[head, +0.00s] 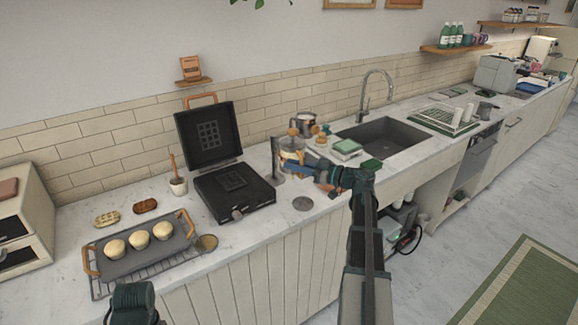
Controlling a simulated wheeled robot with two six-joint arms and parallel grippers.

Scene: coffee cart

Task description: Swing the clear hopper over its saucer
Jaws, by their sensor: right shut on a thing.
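The clear hopper (291,148) is a see-through jar with a tan knob on top, beside a dark upright post (276,158) on the counter. A blue bar reaches from below it towards my right gripper (317,177). My right gripper is shut at the end of this bar; the exact contact is too small to make out.
A black open press (235,192) stands left of the post. A tray (110,262) with three buns is further left, near a small brass disc (207,243). Behind the right gripper are green-topped boxes (346,149) and the sink (385,137).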

